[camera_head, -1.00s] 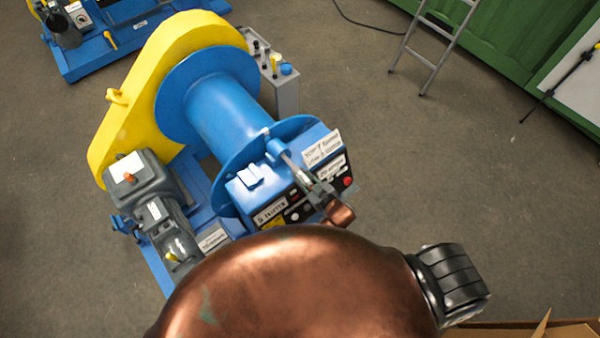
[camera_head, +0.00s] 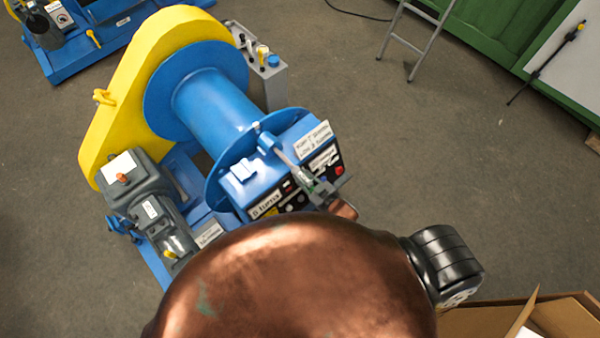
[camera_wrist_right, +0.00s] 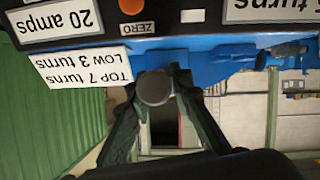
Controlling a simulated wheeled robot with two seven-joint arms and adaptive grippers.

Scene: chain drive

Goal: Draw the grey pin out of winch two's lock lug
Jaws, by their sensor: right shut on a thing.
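Winch two's blue drum (camera_head: 215,100) and yellow guard (camera_head: 130,85) are in the head view, taken as winch two by its place before me. A blue lug (camera_head: 267,141) stands by the drum's near flange. A thin grey rod, the pin (camera_head: 286,159), runs from the lug down to my right gripper (camera_head: 316,188). I cannot tell whether its far end is still inside the lug. In the right wrist view the pin's round grey end (camera_wrist_right: 154,88) sits between the dark fingertips of my right gripper (camera_wrist_right: 155,95), shut on it. My left gripper is out of view.
The labelled control panel (camera_head: 300,192) lies close under the pin and gripper. A grey lever box (camera_head: 262,78) stands behind the drum. A cardboard box (camera_head: 500,320) is at bottom right, a ladder (camera_head: 412,40) at the back. The floor right of the winch is clear.

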